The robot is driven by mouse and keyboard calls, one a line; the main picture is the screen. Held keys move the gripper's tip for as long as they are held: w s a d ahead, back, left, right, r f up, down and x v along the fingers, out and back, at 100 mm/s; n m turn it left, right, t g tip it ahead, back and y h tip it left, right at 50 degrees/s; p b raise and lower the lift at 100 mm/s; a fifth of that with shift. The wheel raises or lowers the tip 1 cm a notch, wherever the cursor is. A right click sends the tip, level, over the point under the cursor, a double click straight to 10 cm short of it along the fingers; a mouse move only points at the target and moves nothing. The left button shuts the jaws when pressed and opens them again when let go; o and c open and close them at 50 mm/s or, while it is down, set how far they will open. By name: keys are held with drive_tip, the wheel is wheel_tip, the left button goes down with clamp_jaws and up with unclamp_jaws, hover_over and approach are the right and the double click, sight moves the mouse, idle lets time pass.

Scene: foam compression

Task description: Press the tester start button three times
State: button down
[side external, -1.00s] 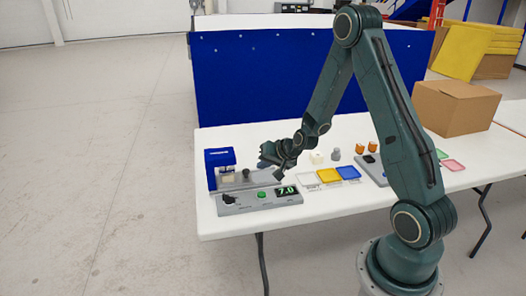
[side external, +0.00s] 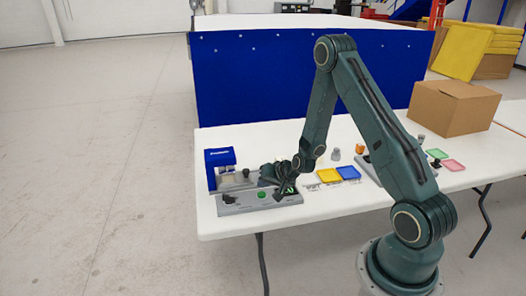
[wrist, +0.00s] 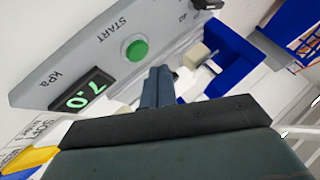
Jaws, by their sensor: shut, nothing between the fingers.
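The tester (side external: 235,208) is a grey base with a blue press head (side external: 219,157) at its left end. Its green round start button (side external: 262,194) sits on the front panel; in the wrist view the button (wrist: 137,50) lies beside the word START and is fully visible. The green display (wrist: 76,95) reads 7.0 in the wrist view; in the side view my gripper partly hides it. My gripper (side external: 278,199) is just right of the button, low over the panel. Its fingers (wrist: 158,72) are shut and empty, apart from the button. Their exact height is unclear.
A cream block (wrist: 195,56) is near the blue press in the wrist view. Yellow (side external: 328,175) and blue (side external: 348,172) trays lie right of the tester. A cardboard box (side external: 453,107) stands at the table's right. The front strip of the white table (side external: 330,204) is clear.

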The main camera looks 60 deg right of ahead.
drive_tip(key=shift+f, duration=0.65)
